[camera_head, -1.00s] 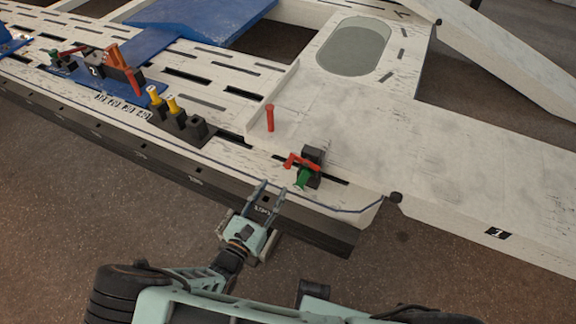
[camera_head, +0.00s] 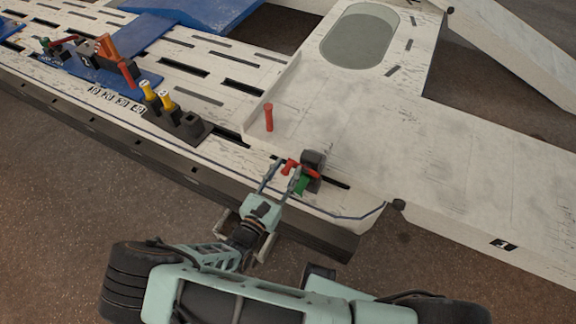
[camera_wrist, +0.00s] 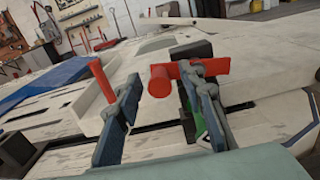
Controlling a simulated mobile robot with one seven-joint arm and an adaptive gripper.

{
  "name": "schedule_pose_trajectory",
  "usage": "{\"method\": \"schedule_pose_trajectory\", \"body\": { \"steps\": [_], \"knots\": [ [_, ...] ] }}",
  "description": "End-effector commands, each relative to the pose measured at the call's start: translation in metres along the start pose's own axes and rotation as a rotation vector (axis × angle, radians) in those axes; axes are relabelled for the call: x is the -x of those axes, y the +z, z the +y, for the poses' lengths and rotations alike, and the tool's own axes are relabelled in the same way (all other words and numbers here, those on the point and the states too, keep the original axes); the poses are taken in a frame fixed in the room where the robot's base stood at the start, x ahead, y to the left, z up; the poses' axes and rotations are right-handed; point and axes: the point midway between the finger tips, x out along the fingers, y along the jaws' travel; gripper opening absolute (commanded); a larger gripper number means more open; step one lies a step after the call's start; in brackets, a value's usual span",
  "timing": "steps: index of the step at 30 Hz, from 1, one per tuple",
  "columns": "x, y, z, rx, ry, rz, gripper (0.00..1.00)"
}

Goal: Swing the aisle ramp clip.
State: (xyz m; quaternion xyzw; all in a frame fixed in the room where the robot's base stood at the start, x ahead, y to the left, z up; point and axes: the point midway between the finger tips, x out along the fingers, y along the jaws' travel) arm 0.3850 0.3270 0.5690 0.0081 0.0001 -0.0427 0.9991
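The clip beside the ramp plate has a dark block (camera_head: 314,163), a red lever (camera_head: 290,165) and a green part (camera_head: 301,185). In the wrist view, the round end of the red lever (camera_wrist: 160,80) lies in the gap between my fingers, and its bar runs right past the right fingertip. The green part (camera_wrist: 198,120) is partly hidden behind my right finger. My gripper (camera_head: 286,169) is open, one finger on each side of the lever's end. It also shows in the wrist view (camera_wrist: 161,84). I cannot tell whether a finger touches the lever.
A red upright peg (camera_head: 268,117) stands on the white ramp plate (camera_head: 440,160) behind and left of the clip. A slotted rail and the bench's front edge run below the clip.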

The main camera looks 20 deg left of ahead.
Motion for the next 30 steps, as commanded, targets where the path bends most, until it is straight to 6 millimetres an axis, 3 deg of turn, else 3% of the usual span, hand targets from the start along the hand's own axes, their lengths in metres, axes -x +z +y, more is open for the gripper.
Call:
{"method": "schedule_pose_trajectory", "body": {
  "steps": [5, 14, 30],
  "knots": [
    [0.0001, -0.0001, 0.0000, 0.000, 0.000, 0.000, 0.34],
    [0.0001, 0.0000, 0.0000, 0.000, 0.000, 0.000, 0.01],
    [-0.0002, 0.0076, -0.0012, -0.126, 0.000, 0.000, 0.00]
  ]
}}
